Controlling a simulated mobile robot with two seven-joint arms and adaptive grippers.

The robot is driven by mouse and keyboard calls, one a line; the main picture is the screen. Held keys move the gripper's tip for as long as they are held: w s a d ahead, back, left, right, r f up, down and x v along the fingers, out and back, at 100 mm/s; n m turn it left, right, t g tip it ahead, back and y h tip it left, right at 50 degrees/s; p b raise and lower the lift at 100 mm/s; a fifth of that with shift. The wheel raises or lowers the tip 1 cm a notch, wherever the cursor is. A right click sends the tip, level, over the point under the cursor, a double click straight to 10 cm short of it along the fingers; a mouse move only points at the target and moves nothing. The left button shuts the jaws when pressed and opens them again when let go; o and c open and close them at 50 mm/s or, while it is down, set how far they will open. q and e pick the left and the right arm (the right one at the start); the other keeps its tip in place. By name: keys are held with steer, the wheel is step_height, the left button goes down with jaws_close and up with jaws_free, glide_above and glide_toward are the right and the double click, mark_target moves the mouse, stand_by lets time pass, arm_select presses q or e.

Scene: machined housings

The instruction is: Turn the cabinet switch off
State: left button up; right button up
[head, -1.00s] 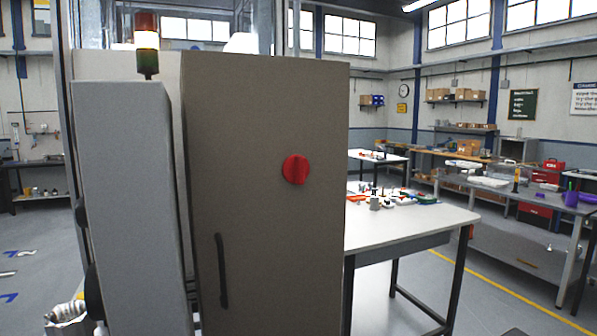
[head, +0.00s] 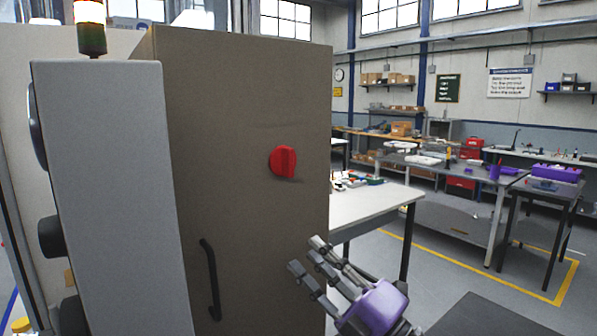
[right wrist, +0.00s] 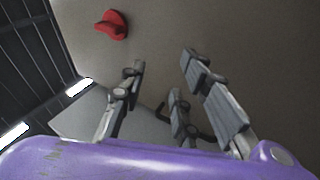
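The cabinet switch is a red round knob (head: 283,162) with a raised grip bar, on the brown cabinet face (head: 240,215). In the head view the bar looks roughly upright. The knob also shows at the upper left of the right wrist view (right wrist: 112,25). My right gripper (head: 306,254), purple with grey jointed fingers, is below and slightly right of the knob, apart from it. Its fingers (right wrist: 162,72) are spread and empty, pointing toward the cabinet face. My left gripper is not in view.
A black handle (head: 211,280) is low on the cabinet face. A tall grey panel (head: 110,190) stands left of it, with a signal light (head: 91,28) above. A white-topped table (head: 370,205) with small parts is behind on the right.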

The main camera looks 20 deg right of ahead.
steer(key=s+a+r+n+g+y, duration=0.5)
steer(key=a+r+n+g, duration=0.55)
steer(key=n, duration=0.65)
steer(key=t+h, duration=0.8)
steer(key=h, duration=0.3)
glide_toward(292, 165)
steer(key=shift+m, duration=0.3)
steer(key=b+x, duration=0.2)
steer(key=x, duration=0.5)
steer(key=shift+w+a+r, duration=0.1)
steer(key=shift+w+r, duration=0.05)
steer(key=shift+w, duration=0.05)
steer(key=shift+w+a, duration=0.1)
steer(key=shift+w, duration=0.25)
steer(key=shift+w+a, duration=0.1)
steer(key=shift+w, duration=0.05)
steer(key=c, duration=0.5)
jaws_close()
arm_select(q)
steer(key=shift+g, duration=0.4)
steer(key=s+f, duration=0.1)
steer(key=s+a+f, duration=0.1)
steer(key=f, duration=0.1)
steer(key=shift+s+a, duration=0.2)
